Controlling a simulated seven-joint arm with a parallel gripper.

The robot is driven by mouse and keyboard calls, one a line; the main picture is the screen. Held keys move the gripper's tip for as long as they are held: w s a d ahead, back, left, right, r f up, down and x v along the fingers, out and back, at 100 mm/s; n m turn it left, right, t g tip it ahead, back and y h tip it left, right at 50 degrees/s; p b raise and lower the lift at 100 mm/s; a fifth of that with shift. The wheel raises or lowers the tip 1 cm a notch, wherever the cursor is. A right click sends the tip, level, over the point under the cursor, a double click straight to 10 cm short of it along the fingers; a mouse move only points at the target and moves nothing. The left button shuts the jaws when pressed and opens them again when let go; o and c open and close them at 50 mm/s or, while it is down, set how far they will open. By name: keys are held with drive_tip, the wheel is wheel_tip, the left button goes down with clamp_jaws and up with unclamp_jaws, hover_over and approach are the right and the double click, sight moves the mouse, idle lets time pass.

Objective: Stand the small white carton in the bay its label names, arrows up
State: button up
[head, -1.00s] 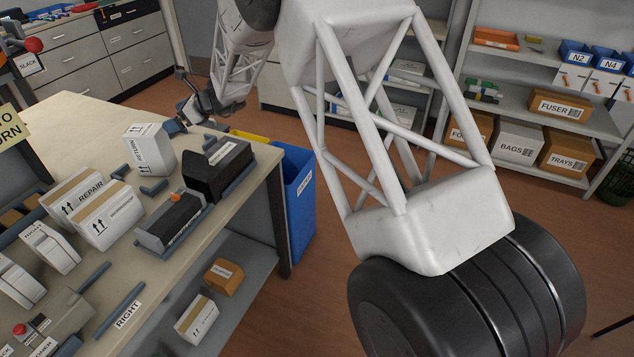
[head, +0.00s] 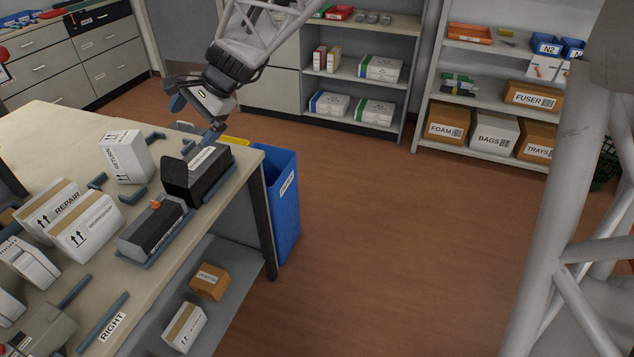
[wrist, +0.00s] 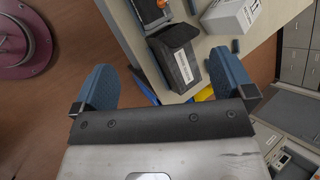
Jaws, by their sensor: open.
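A white carton with black arrows and the word RETURN (head: 126,158) stands at the table's far side. Its lettering runs sideways. It also shows at the top of the wrist view (wrist: 232,14). Another white carton (head: 28,262), whose word looks like RIGHT, leans at the left. I cannot tell for certain which is the small one. A bay sign RIGHT (head: 112,327) is at the table's front edge. My gripper (head: 197,119) is open and empty beyond the table's far right corner, close to the black cartridge box (head: 196,176). In the wrist view my gripper (wrist: 161,62) has both fingers spread.
Two larger white cartons, one marked REPAIR (head: 48,205), stand on the table. A grey cartridge (head: 152,229) lies beside the black box. Low grey rails divide the table. A blue bin (head: 285,205) stands beside it. The floor to the right is clear.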

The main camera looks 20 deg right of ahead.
drive_tip(key=s+d+n+h, duration=0.3)
drive_tip(key=s+d+n, duration=0.2)
drive_tip(key=s, duration=1)
drive_tip(key=s+d+f+n+h, duration=0.1)
drive_tip(key=s+d+n+h, duration=0.3)
drive_tip(key=s+d, duration=0.6)
drive_tip(key=s+n, duration=0.1)
drive_tip(key=s, duration=0.5)
drive_tip(key=shift+s+f+n+h, duration=0.25)
drive_tip(key=shift+s+n+h, duration=0.05)
drive_tip(key=shift+w, duration=0.1)
